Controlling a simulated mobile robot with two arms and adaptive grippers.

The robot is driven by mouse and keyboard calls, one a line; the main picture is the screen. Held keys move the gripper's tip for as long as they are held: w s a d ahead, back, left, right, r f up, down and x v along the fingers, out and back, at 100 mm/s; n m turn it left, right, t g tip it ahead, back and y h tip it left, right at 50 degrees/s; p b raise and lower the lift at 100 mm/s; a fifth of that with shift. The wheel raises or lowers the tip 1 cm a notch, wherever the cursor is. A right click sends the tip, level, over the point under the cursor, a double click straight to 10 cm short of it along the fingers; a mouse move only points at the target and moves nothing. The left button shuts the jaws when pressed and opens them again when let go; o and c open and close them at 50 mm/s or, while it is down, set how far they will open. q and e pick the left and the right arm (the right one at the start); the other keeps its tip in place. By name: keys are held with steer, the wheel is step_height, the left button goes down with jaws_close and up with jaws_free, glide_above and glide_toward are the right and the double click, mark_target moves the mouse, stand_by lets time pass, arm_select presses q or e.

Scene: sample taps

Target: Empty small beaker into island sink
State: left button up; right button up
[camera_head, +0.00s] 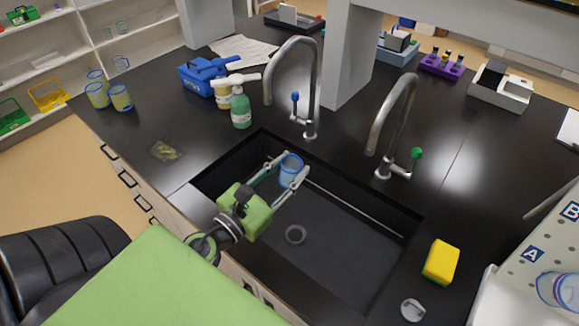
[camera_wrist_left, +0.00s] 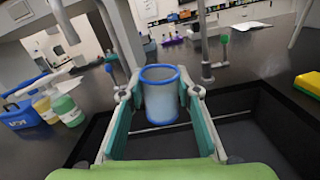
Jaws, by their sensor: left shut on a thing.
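My left gripper (camera_head: 279,172) reaches over the left part of the black island sink (camera_head: 335,252). It is shut on a small blue-rimmed beaker (camera_head: 291,168), one finger on each side. In the left wrist view the beaker (camera_wrist_left: 160,95) stands roughly upright between the fingers, its blue rim at the top. Its inside is not clear enough to tell whether it holds liquid. Two curved grey taps stand behind the sink, one with a blue knob (camera_head: 295,97) and one with a green knob (camera_head: 416,153). My right gripper does not show.
A green pump bottle (camera_head: 240,108) and a blue carrier (camera_head: 205,76) stand behind the sink's left corner. Several blue-rimmed beakers (camera_head: 121,98) stand at the far left. A yellow sponge (camera_head: 441,261) and a sink stopper (camera_head: 412,309) lie right of the sink. A white pegboard (camera_head: 520,265) stands at right.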

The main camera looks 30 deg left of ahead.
arm_select(q)
steer(key=m, duration=0.3)
steer(key=m+p, duration=0.1)
steer(key=m, duration=0.2)
steer(key=shift+d+r+m, duration=0.1)
steer(key=shift+d+m, duration=0.1)
steer(key=shift+m, duration=0.1)
steer(key=m+p, duration=0.1)
steer(key=m, duration=0.2)
steer(key=m+p, duration=0.1)
steer(key=m, duration=0.2)
steer(key=shift+g+h, duration=0.3)
steer(key=m+p, duration=0.1)
steer(key=m, duration=0.3)
steer(key=m+p, duration=0.1)
steer(key=m, duration=0.1)
steer(key=shift+f+m+p, duration=0.3)
steer(key=shift+m+p, duration=0.05)
steer(key=shift+m, duration=0.05)
steer(key=m, duration=0.2)
steer(key=shift+f+m+p, duration=0.15)
steer(key=shift+m+p, duration=0.25)
steer(key=shift+f+m, duration=0.15)
steer(key=shift+m, duration=1.05)
